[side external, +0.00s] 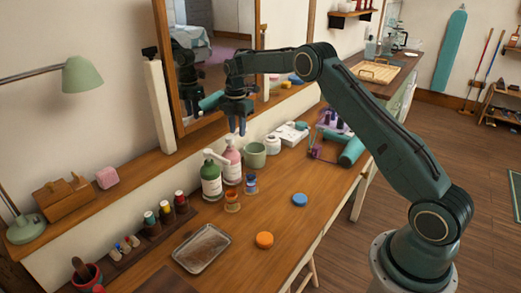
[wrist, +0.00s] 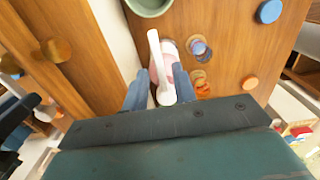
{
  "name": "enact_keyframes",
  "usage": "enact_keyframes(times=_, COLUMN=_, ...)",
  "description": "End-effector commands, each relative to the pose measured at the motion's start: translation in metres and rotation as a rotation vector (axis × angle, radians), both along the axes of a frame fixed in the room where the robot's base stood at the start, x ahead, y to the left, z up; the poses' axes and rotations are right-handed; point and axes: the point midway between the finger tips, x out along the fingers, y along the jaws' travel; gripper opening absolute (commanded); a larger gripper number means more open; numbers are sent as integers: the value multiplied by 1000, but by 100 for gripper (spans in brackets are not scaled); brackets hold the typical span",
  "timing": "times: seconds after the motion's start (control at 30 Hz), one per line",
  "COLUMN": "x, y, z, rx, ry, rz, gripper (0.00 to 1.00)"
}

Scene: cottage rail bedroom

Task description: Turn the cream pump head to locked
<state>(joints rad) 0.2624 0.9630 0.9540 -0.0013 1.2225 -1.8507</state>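A pink bottle (side external: 232,168) stands on the wooden counter with a pale cream-white pump head on top. A green bottle (side external: 211,182) with a pale pump head (side external: 216,156) stands beside it. In the wrist view a pale pump head (wrist: 157,55) with a long spout lies between my fingers, with pink (wrist: 177,74) showing beneath it. My gripper (side external: 237,129) is above the bottles, fingers pointing down and apart. I see no clear contact with the pump head. The green bottle is not visible in the wrist view.
A green cup (side external: 254,155) stands just behind the pink bottle. Small blue and orange jars (side external: 232,202) stand close in front. An orange lid (side external: 264,240) and blue lid (side external: 300,200) lie on the counter. A mirror (side external: 205,60) and ledge border the back. The front counter is mostly clear.

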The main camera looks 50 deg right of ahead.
Motion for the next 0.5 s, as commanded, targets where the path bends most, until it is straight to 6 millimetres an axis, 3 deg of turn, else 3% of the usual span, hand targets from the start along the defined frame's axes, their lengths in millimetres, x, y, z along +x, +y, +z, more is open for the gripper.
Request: enact_keyframes(times=0.5, x=0, y=-1, z=8, rx=0, ry=1, rz=-3, gripper=31)
